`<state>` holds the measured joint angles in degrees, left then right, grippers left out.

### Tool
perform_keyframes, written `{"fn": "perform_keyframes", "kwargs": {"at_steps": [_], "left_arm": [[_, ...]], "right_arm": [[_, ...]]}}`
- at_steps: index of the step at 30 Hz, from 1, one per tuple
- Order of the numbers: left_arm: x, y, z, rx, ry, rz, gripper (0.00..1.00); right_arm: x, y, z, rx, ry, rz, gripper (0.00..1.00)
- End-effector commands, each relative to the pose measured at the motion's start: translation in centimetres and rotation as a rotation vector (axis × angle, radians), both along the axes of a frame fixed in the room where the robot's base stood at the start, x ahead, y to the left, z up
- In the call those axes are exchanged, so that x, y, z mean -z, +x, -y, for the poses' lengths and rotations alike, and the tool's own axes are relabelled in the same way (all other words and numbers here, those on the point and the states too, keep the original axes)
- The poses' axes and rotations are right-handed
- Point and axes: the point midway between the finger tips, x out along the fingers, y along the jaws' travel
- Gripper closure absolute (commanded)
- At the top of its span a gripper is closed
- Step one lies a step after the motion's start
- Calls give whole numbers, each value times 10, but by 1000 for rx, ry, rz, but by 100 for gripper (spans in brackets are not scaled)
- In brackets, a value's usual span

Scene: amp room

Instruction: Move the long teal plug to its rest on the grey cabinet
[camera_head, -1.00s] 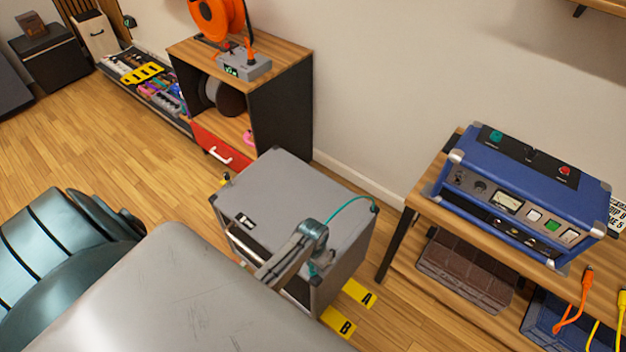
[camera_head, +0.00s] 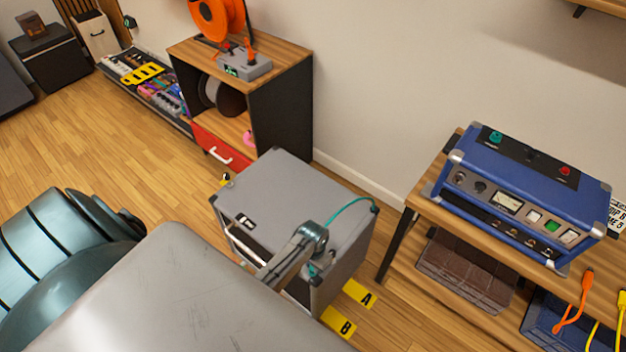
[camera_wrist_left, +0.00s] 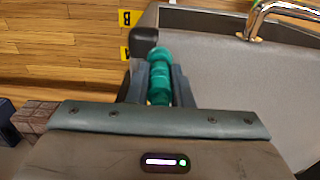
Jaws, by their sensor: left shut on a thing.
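The grey cabinet (camera_head: 285,185) stands on the floor in the middle of the head view. My left gripper (camera_head: 318,268) is at its near right side, partly hidden by its own wrist. In the left wrist view, the gripper (camera_wrist_left: 158,82) is shut on the long teal plug (camera_wrist_left: 159,78), which lies between the two fingers. The plug's far end is close to the cabinet's grey face (camera_wrist_left: 225,75); I cannot tell whether they touch. A thin teal cable (camera_head: 345,203) arches to the cabinet's right corner. The rest cannot be made out clearly. My right gripper is out of view.
Yellow floor labels A (camera_head: 360,294) and B (camera_head: 339,322) lie beside the cabinet. A wooden bench (camera_head: 425,205) with a blue amplifier (camera_head: 520,195) stands right. A wooden shelf unit (camera_head: 285,100) stands behind. Open floor (camera_head: 130,150) lies left.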

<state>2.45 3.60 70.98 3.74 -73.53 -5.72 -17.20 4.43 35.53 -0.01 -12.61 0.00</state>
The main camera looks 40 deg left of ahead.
Motion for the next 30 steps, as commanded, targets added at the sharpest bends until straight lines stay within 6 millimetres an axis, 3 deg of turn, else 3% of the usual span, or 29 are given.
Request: {"fn": "perform_keyframes", "kwargs": {"at_steps": [26, 27, 30], "left_arm": [[5, 0, 0, 0, 0, 1, 100], [5, 0, 0, 0, 0, 1, 79], [5, 0, 0, 0, 0, 1, 59]], "right_arm": [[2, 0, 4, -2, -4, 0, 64], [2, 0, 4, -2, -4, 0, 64], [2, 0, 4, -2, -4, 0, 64]]}}
